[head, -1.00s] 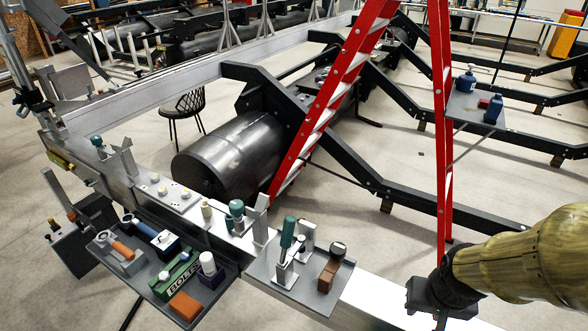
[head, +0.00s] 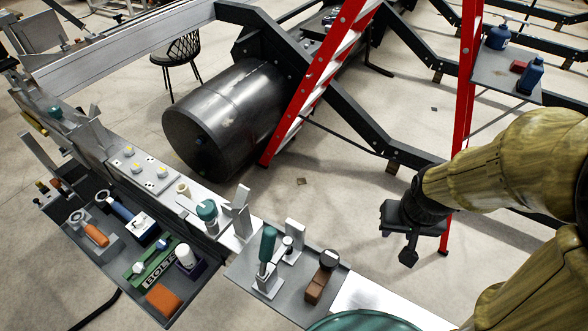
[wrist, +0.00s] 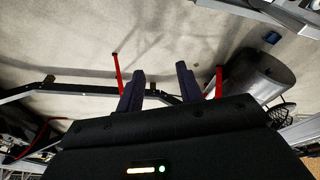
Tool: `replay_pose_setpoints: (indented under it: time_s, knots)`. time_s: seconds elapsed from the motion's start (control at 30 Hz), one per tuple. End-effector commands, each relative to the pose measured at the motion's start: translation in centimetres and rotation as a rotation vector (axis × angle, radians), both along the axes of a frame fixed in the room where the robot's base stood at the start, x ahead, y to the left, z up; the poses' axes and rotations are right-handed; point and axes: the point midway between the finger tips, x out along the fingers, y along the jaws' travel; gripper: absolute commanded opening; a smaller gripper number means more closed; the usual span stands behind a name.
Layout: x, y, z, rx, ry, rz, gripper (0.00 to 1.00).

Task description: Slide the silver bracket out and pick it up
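Several silver bracket-like pieces show in the head view, and I cannot tell which one the task means. One upright silver bracket (head: 240,214) stands on the pale beam, beside a teal-topped bottle. Another silver bracket (head: 294,236) stands at the back of the right grey tray (head: 240,268), behind a teal-handled tool. My gripper (head: 408,254) hangs over the floor to the right of that tray, clear of the brackets. In the wrist view the two dark fingers of my gripper (wrist: 160,88) are apart with nothing between them. No bracket is clear in the wrist view.
The left tray (head: 210,272) holds a green bolts box (head: 152,262), an orange block (head: 163,300) and tools. A brown block (head: 317,284) lies on the right tray. A red ladder (head: 320,75) and a black cylindrical float (head: 225,120) stand behind. The beam's right end (head: 385,300) is bare.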

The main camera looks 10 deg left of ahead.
Motion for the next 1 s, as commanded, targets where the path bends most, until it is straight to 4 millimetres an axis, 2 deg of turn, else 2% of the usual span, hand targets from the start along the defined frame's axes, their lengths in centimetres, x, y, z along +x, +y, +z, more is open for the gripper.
replay_pose_setpoints:
  time_s: [0.33, 0.5, 0.57, 0.67, 0.77, 1.0]
  knots:
    - [0.0, 0.0, 0.0, 0.000, 0.000, 0.000, 0.36]
    - [0.2, 0.4, 0.2, -0.009, 0.004, 0.049, 0.70]
    - [0.5, 1.1, 0.3, -0.021, 0.009, 0.118, 0.71]
    - [1.1, 2.4, 0.8, -0.052, 0.024, 0.295, 0.71]
    - [1.8, 4.2, 1.5, -0.093, 0.046, 0.542, 0.71]
    - [2.8, 9.9, 3.3, -0.188, 0.085, 1.219, 0.71]
